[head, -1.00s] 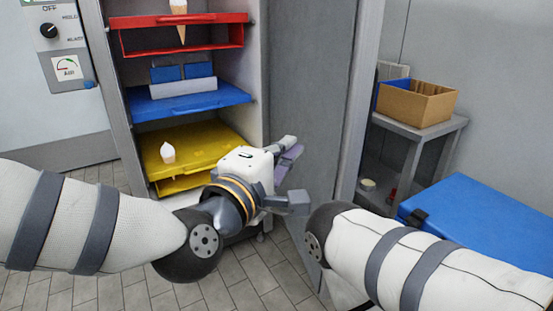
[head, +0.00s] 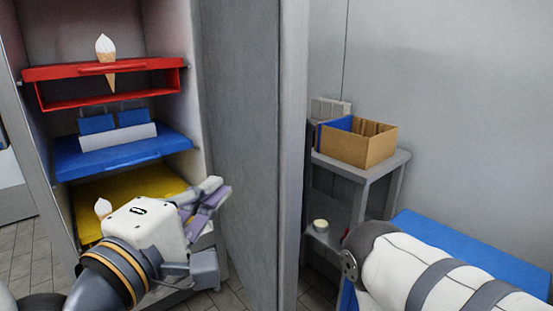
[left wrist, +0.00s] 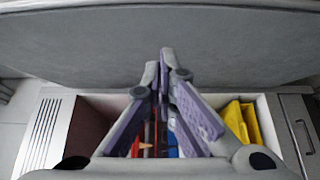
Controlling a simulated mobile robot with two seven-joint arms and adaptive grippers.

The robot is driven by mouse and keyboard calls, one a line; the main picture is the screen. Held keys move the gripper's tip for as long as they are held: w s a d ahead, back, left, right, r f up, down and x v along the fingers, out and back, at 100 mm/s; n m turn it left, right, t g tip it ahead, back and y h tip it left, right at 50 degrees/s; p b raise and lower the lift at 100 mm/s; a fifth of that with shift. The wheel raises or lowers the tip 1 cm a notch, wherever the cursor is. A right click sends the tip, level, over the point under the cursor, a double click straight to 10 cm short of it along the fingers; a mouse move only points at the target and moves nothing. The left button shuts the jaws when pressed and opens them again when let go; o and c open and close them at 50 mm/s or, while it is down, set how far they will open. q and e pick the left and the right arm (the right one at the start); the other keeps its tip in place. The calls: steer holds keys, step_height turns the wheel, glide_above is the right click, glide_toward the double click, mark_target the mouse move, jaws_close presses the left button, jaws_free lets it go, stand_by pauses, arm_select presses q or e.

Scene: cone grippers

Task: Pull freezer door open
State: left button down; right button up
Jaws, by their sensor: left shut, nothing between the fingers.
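The freezer door (head: 240,140) is a tall grey panel standing open to the right of the freezer's shelves. The freezer (head: 175,35) shows its inside. My left gripper (head: 212,198) is in front of the lower shelves, beside the door's inner face. Its purple-padded fingers are shut with nothing between them. In the left wrist view, the fingertips (left wrist: 165,58) are together and point toward the grey door (left wrist: 160,35), which spans the top. I cannot tell whether they touch it. The door's outer face and handle are hidden. Only my right arm shows, not its gripper.
The freezer holds a red shelf (head: 60,72) with a cone, a blue shelf (head: 80,165) with a white holder and a yellow shelf (head: 150,182). Right of the door are a grey side table (head: 385,170) with a cardboard box (head: 365,148) and a blue chest (head: 440,235).

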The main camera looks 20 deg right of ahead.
arm_select(q)
steer(key=shift+w+d, duration=1.05)
steer(key=shift+d, duration=0.45)
steer(key=shift+w+d, duration=1)
steer(key=shift+d, duration=0.5)
steer(key=shift+w+d, duration=1.05)
steer(key=shift+d, duration=0.45)
